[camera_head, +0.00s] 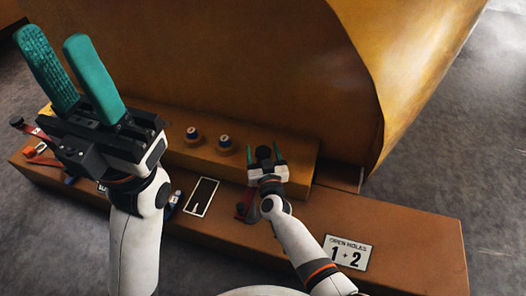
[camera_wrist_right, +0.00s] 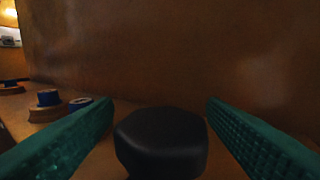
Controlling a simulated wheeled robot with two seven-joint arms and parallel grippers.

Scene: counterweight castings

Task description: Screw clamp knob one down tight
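A black knob (camera_head: 263,155) sits at the right part of the raised ledge. It looks large and faceted in the right wrist view (camera_wrist_right: 162,142); no number shows on it. My right gripper (camera_head: 263,151) has its green fingers on either side of this knob, with a gap showing beside it. The knob's lower part is hidden. My left gripper (camera_head: 58,66) is raised at the upper left, its two green fingers apart with nothing between them.
A large ochre casting (camera_head: 230,60) rises behind.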

